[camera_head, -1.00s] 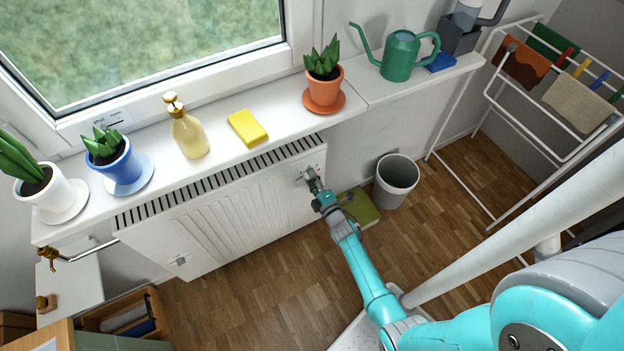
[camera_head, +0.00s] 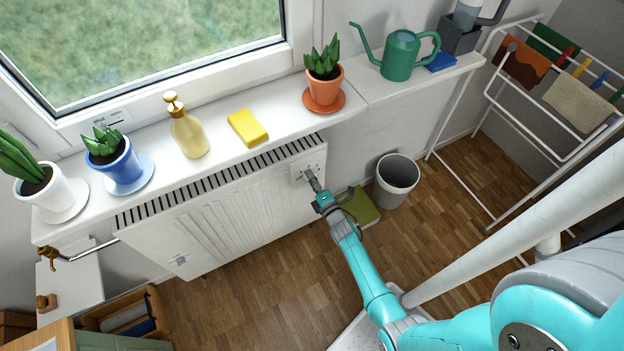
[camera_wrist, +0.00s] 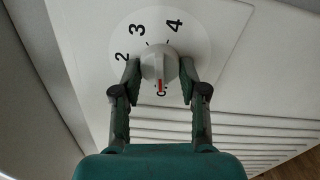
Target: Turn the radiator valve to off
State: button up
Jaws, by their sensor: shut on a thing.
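The radiator (camera_head: 215,205) hangs below the window sill, with a dial plate (camera_head: 298,172) at its upper right. In the wrist view, the white valve knob (camera_wrist: 160,60) sits on a round dial (camera_wrist: 197,38) marked 2, 3 and 4. The knob's red mark points down in the picture, at a partly hidden character that looks like a 0. My gripper (camera_wrist: 159,76) is shut on the knob, one finger on each side. In the head view, my gripper (camera_head: 312,181) reaches the dial plate and hides the knob.
Potted plants, a soap bottle (camera_head: 187,130), a yellow sponge (camera_head: 248,127) and a green watering can (camera_head: 400,57) stand on the sill above. A grey bin (camera_head: 396,181) and an olive box (camera_head: 360,208) are on the floor to the right. A drying rack (camera_head: 480,180) stands farther right.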

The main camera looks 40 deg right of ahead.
jog(key=o, duration=1.1)
jog(key=v, duration=1.2)
jog(key=shift+a, duration=0.1)
